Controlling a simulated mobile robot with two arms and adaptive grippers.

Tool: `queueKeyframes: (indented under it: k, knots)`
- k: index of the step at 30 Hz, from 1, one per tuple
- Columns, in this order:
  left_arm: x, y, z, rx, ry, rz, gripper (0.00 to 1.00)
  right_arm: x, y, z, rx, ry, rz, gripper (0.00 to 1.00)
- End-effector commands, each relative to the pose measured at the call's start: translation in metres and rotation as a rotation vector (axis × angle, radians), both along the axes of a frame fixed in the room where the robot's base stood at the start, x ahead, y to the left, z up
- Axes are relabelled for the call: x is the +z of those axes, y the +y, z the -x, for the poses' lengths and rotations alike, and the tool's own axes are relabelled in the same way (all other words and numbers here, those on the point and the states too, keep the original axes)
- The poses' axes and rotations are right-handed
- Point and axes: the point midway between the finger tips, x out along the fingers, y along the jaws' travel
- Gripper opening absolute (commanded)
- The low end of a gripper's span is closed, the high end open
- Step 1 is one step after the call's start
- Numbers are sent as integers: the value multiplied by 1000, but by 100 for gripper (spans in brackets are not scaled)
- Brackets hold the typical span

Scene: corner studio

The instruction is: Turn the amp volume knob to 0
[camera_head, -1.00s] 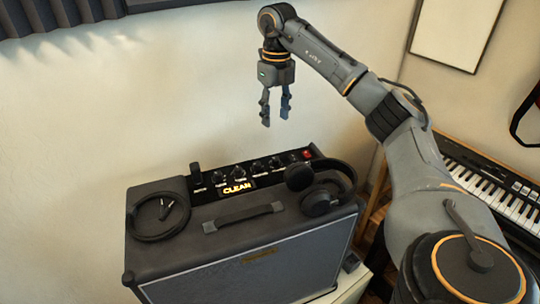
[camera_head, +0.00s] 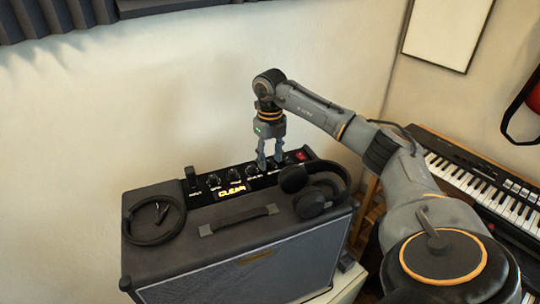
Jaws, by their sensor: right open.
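The amp (camera_head: 240,270) stands in the lower middle, with its black control panel along the back of the top. The panel has a row of several knobs, such as one at the middle (camera_head: 233,174), and a lit "CLEAN" display (camera_head: 231,191). Which knob is volume I cannot read. My right gripper (camera_head: 269,167) is open and points down at the right part of the panel. Its fingertips are at knob height in the picture, partly hiding a knob there; whether they touch it I cannot tell. My left gripper is not in view.
Black headphones (camera_head: 310,204) lie on the amp's right top, close to my gripper. A coiled cable (camera_head: 150,221) lies on the left top, and a handle (camera_head: 238,221) is in the middle. A red switch (camera_head: 301,156) is at the panel's right end. A keyboard (camera_head: 480,180) stands at right.

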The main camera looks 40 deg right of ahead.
Motion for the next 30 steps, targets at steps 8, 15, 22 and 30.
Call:
queueKeyframes:
  k: [8, 15, 22, 30]
  knots:
    - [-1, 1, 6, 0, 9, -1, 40, -1, 0, 0, 0, 0, 0, 36]
    - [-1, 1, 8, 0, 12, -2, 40, -1, 0, 0, 0, 0, 0, 0]
    - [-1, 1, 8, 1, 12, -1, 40, -1, 0, 0, 15, 0, 0, 0]
    - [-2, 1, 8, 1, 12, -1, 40, 0, 0, -1, 131, -2, 1, 0]
